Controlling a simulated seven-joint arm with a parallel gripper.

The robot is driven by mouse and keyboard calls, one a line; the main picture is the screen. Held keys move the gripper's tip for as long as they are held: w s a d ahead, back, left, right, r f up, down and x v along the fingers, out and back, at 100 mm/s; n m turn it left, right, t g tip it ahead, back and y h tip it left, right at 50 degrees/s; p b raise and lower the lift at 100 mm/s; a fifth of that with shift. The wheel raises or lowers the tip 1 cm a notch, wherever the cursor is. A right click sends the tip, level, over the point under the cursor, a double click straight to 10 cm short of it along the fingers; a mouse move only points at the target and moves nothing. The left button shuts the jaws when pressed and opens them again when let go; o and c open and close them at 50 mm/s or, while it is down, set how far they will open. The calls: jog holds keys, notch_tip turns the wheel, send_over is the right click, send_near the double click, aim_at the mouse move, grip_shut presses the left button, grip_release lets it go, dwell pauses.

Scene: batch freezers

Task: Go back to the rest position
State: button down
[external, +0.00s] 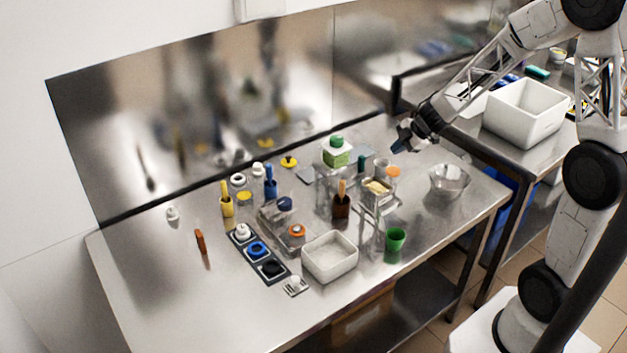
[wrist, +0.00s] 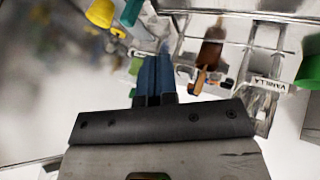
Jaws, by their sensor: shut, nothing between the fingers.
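My gripper (external: 401,142) is in the air above the back right part of the steel table (external: 150,290), near the metal bowl (external: 449,181). In the wrist view its two blue fingers (wrist: 152,62) lie side by side with nothing between them. It is shut and holds nothing. My arm reaches in from the right side of the external view.
A green-lidded container (external: 337,152), a brown cup (external: 341,205), a green cup (external: 395,240) and a white tub (external: 330,257) stand on the table. A larger white bin (external: 525,112) stands on the right counter. The table's left part is mostly clear.

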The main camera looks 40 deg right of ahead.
jog(key=shift+r, duration=0.1)
jog(key=s+d+r+m+t+h, duration=0.1)
jog(key=s+d+r+m+h, duration=0.1)
jog(key=s+r+m+h, duration=0.45)
jog(key=s+d+r+m+t+h, duration=0.1)
jog(key=s+d+r+m+t, duration=0.2)
jog(key=r, duration=0.6)
jog(key=s+a+r+m+g+y, duration=0.1)
jog(key=s+a+m+g, duration=0.2)
jog(key=s, duration=0.9)
jog(key=s+a+r+m+g+y, duration=0.1)
jog(key=s+a+m+g, duration=0.3)
jog(key=s, duration=0.8)
jog(key=shift+a+r+y, duration=0.25)
jog(key=shift+a+y, duration=0.2)
jog(key=shift+a, duration=0.8)
jog(key=c, duration=1.8)
grip_release()
jog(key=shift+m, duration=0.25)
